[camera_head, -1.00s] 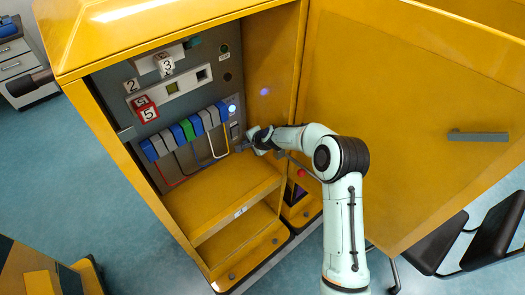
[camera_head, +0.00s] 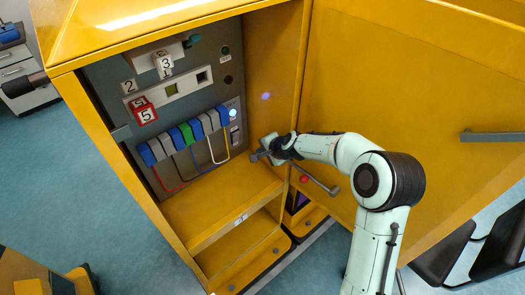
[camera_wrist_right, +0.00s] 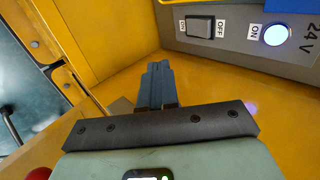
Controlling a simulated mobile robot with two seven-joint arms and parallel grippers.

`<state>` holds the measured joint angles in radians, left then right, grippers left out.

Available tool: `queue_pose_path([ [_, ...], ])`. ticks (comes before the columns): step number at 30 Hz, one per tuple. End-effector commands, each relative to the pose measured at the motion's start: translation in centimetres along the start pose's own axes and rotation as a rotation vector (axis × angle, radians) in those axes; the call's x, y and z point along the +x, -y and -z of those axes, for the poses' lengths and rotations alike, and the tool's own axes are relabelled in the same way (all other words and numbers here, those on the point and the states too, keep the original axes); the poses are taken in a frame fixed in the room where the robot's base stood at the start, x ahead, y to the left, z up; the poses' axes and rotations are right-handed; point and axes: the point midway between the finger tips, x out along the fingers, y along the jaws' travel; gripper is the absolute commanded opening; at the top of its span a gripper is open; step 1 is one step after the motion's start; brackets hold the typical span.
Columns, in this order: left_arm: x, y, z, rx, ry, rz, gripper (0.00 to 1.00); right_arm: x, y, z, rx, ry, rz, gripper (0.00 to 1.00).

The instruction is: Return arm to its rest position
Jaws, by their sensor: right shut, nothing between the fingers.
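My right gripper (camera_head: 257,155) reaches into the open yellow cabinet (camera_head: 275,85) from the right in the head view. In the right wrist view its fingers (camera_wrist_right: 156,85) are shut together with nothing between them. They point toward the cabinet's inner corner, below the grey panel and apart from it. My right arm (camera_head: 340,150) stretches across the cabinet opening. My left gripper is not in view.
The yellow door (camera_head: 430,90) stands open at the right, behind my arm. A grey panel (camera_head: 205,90) holds several blue, grey and green blocks with wires. The wrist view shows an ON/OFF switch (camera_wrist_right: 200,28) and a lit round ON light (camera_wrist_right: 275,36). A red knob (camera_head: 304,179) is under my forearm.

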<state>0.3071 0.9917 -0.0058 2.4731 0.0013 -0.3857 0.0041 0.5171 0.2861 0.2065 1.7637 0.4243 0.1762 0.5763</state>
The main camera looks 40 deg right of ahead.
Motion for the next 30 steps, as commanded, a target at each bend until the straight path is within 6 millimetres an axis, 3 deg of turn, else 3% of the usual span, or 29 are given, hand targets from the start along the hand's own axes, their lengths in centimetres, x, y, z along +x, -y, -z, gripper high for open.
queue_pose_path([
  [10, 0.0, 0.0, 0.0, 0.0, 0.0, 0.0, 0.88, 0.1, -0.1, 0.0, -0.001, 0.0, -0.001, 0.0],
  [14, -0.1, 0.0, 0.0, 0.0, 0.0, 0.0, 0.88, 1.3, -2.1, -0.9, -0.029, 0.014, -0.038, 0.0],
  [17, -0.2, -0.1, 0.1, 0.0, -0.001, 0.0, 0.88, 3.5, -6.1, -2.9, -0.093, 0.046, -0.109, 0.0],
  [23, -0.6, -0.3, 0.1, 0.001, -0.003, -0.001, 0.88, 7.1, -18.5, -9.4, -0.317, 0.171, -0.297, 0.0],
  [26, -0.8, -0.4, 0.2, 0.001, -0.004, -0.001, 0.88, 7.3, -24.8, -13.2, -0.445, 0.262, -0.379, 0.0],
  [30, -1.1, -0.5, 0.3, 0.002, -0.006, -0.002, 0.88, 5.5, -33.5, -18.6, -0.633, 0.419, -0.471, 0.0],
])
